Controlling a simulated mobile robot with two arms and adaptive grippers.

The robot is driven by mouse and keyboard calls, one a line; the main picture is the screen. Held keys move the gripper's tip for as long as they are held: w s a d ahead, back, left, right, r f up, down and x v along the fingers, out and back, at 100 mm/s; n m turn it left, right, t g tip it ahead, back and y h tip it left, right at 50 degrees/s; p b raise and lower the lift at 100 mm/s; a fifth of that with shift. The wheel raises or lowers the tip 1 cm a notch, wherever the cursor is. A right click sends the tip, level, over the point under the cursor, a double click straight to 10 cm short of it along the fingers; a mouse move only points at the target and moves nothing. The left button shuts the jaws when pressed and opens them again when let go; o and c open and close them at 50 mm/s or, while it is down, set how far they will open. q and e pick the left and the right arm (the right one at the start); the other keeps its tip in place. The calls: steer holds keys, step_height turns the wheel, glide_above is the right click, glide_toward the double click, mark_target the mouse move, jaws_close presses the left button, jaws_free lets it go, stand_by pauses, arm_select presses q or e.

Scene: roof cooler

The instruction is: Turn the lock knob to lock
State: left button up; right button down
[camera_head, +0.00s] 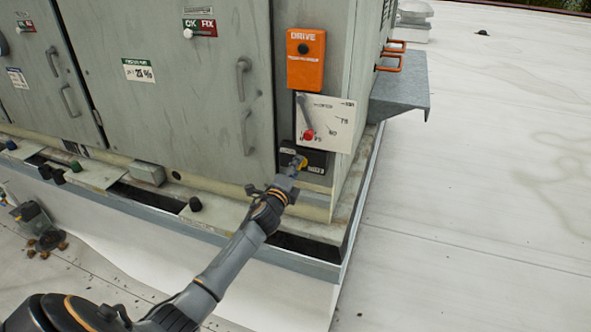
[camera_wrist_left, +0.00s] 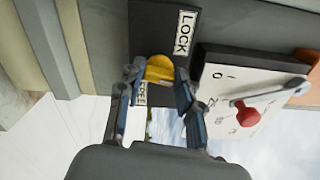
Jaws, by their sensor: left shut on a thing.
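The yellow lock knob (camera_wrist_left: 160,69) sits on a dark plate (camera_wrist_left: 150,30) with a LOCK label (camera_wrist_left: 185,33) and a FREE label (camera_wrist_left: 141,93). In the left wrist view my left gripper (camera_wrist_left: 155,76) is shut on the knob, with one finger on each side of it. The knob's pointing direction is hard to tell because the fingers cover part of it. In the head view the knob (camera_head: 299,162) shows small at the tip of my left gripper (camera_head: 297,166), low on the cabinet corner. My right gripper is not in view.
Above the knob is a white dial panel (camera_head: 338,108) with a lever and a red knob (camera_head: 308,135). An orange DRIVE box (camera_head: 306,58) is higher up. Cabinet doors (camera_head: 170,80) with handles stand to the left. A grey ledge (camera_head: 402,95) juts out right. The white roof (camera_head: 480,200) is open.

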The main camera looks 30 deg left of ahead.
arm_select(q)
steer(key=shift+f+n, duration=0.1)
steer(key=shift+n, duration=1.1)
steer(key=o, duration=1.1)
steer(key=shift+o, duration=0.2)
steer(key=shift+s, duration=0.1)
steer(key=v, duration=1.2)
steer(key=shift+a, duration=0.1)
